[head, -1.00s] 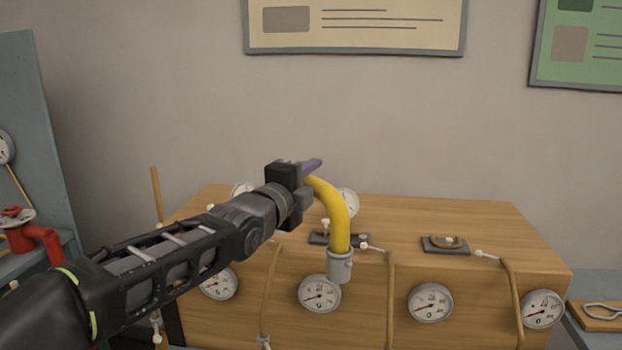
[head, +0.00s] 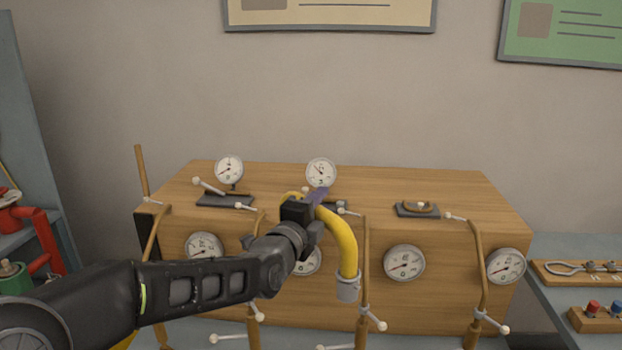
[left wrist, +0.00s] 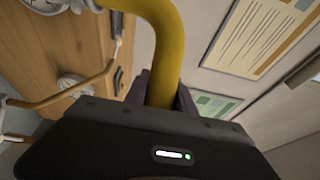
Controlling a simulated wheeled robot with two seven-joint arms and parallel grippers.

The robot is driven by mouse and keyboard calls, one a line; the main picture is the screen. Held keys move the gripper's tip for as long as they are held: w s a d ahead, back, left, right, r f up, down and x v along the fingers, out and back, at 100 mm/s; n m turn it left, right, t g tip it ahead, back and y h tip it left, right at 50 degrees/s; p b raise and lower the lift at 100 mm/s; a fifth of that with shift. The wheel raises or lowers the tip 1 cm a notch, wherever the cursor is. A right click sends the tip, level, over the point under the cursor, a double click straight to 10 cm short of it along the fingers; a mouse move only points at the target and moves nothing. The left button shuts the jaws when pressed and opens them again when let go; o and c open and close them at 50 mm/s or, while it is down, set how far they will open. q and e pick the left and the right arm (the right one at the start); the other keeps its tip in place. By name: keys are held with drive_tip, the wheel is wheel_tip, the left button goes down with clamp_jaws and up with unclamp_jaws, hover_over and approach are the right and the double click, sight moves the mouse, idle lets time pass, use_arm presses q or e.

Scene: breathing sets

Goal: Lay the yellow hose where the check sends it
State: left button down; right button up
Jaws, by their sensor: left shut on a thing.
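The yellow hose (head: 346,243) is a short curved tube with a grey metal collar (head: 347,287) on its lower end. My left gripper (head: 316,203) is shut on the hose near its upper end and holds it up in front of the wooden cabinet (head: 440,187). The collar end hangs down and looks free. In the left wrist view the hose (left wrist: 170,50) rises from between the fingers (left wrist: 160,95) and bends to the left. Round gauges (head: 404,263) sit on the cabinet's front, and one is partly hidden behind my gripper. My right gripper is not in view.
Two gauges stand at the back of the cabinet top, the right one (head: 321,172) close behind my gripper. Dark mounts, one of them at right (head: 417,209), and brown pipes with white-knobbed levers (head: 478,270) crowd the cabinet. A side bench (head: 560,247) holds small boards at right; red piping (head: 40,240) stands at left.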

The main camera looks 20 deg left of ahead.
use_arm(q)
drive_tip(key=s+d+f, duration=0.2)
drive_tip(key=f, duration=1)
drive_tip(key=s+d+f+y, duration=0.1)
drive_tip(key=s+d+f, duration=0.1)
drive_tip(key=f, duration=1.1)
drive_tip(key=shift+s+n, duration=0.3)
drive_tip(key=shift+s, duration=0.05)
drive_tip(key=shift+f, duration=0.1)
